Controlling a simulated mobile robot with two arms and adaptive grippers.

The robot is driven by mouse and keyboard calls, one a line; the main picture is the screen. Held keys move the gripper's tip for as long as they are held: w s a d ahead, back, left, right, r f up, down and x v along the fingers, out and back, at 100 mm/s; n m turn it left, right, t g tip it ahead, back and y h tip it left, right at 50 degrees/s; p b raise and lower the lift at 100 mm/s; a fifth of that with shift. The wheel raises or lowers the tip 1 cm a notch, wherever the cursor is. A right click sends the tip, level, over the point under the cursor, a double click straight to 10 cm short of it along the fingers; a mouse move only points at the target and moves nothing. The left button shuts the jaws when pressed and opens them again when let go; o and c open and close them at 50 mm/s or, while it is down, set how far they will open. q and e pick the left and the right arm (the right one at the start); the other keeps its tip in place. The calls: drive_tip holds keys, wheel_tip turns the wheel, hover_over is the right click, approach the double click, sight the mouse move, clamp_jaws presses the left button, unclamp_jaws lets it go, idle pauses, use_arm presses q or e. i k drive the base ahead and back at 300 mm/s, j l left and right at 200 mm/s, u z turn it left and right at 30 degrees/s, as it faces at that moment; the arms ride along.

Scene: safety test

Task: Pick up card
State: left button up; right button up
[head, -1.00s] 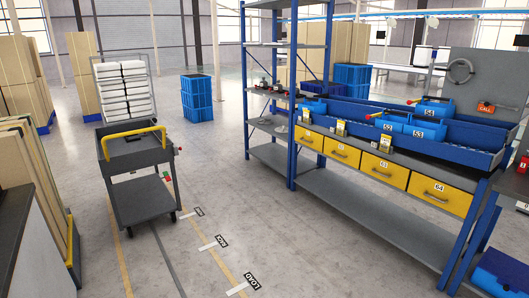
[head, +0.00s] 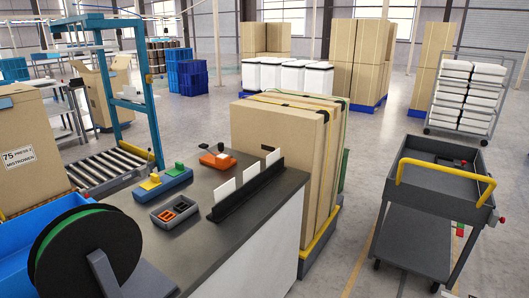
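Three white cards stand upright in a long black holder (head: 246,194) on the dark counter top. The nearest card (head: 225,189) is at the left end, the middle card (head: 251,172) is just behind it, and the far card (head: 272,157) is at the right end. Their lower edges are hidden in the holder. Neither of my grippers shows in the head view.
The counter (head: 205,240) also holds a blue block with yellow and green parts (head: 165,183), a dark tray with orange pieces (head: 175,211), an orange device (head: 217,160) and a green-edged reel (head: 90,258). Wrapped boxes (head: 280,135) stand behind. A grey cart (head: 435,180) stands right.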

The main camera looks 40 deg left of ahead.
sight(273, 157)
drive_tip(key=i+z, duration=0.1)
drive_tip(key=i, duration=0.55)
drive_tip(key=i+j, duration=0.1)
drive_tip(key=i, duration=0.5)
drive_tip(key=i+j+z, duration=0.15)
drive_tip(key=i, duration=0.5)
drive_tip(key=i+l+u, duration=0.1)
drive_tip(key=i, duration=0.35)
drive_tip(key=i+l+u, duration=0.1)
drive_tip(key=i, duration=0.35)
drive_tip(key=i+l+u, duration=0.1)
drive_tip(key=i+l, duration=0.25)
drive_tip(key=i+j, duration=0.05)
